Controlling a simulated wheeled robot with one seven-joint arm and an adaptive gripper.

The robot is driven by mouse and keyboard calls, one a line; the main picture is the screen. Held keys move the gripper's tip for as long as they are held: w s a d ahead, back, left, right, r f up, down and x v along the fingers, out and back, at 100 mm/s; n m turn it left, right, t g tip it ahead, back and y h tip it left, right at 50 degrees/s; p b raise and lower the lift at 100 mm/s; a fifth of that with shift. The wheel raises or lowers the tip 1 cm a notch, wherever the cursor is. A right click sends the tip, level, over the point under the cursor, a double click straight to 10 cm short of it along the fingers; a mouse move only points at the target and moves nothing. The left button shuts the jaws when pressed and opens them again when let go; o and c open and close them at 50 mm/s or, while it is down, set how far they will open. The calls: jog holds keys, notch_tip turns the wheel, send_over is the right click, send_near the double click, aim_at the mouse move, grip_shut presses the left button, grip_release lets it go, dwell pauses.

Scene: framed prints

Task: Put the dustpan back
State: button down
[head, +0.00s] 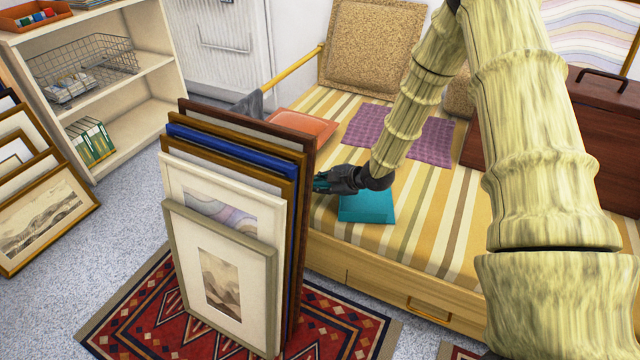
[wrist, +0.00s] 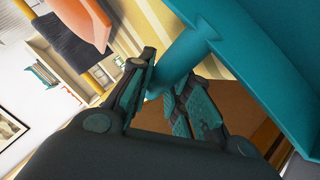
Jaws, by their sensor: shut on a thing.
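The dustpan (head: 368,206) is teal, with its pan over the striped cover of the daybed (head: 443,238) in the head view. I cannot tell whether it touches the cover. My gripper (head: 326,182) is at the dustpan's left side, near the back of the stacked frames. In the wrist view my gripper (wrist: 165,95) is shut on the dustpan's round handle (wrist: 182,58). The pan (wrist: 275,50) fills the upper right of that view. The handle's far end is hidden by the fingers.
Upright framed prints (head: 222,262) stand on a red patterned rug (head: 130,313), close left of my gripper. Purple cloths (head: 372,126) and a brown case (head: 600,135) are on the daybed. Shelves (head: 110,80) stand left.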

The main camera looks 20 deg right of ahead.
jog(key=shift+f, duration=0.1)
jog(key=c, duration=1.3)
grip_release()
jog(key=shift+o, duration=0.2)
jog(key=v, duration=1.2)
jog(key=shift+s+d, duration=0.1)
